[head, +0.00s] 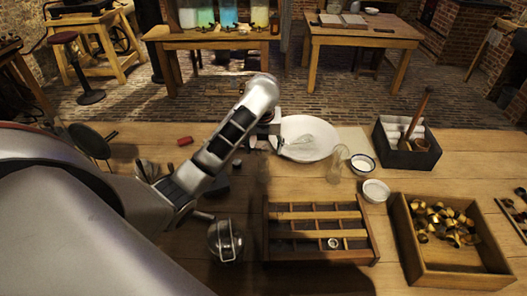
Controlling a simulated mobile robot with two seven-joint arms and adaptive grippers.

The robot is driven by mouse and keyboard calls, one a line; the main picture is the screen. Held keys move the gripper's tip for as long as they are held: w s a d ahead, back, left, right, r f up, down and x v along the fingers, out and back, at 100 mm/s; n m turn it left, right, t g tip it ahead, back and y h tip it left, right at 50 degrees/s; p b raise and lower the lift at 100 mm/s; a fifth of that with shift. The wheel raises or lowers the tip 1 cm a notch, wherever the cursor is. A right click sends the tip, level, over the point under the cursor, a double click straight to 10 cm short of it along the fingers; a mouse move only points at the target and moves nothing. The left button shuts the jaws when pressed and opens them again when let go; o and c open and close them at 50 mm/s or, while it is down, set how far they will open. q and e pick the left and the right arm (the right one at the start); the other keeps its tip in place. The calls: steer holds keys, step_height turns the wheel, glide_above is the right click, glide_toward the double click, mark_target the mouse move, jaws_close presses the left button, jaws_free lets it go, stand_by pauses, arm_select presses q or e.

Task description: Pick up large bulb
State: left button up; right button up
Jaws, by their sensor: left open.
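My left gripper (267,143) is small and partly hidden behind my own forearm. It is open at the left edge of the plate, well beyond the round glass piece. I see nothing held in it. My right gripper is out of view.
The divided wooden tray (319,207) stands at front centre. A wooden box (418,276) of brass pieces is to its right. A glass cylinder (336,167), two white bowls (375,191) and a dark caddy (408,159) stand behind.

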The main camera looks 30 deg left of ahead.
arm_select(q)
steer(key=shift+w+a+f, duration=0.1)
steer(key=shift+f, duration=0.25)
steer(key=c, duration=1.1)
steer(key=shift+r, duration=0.1)
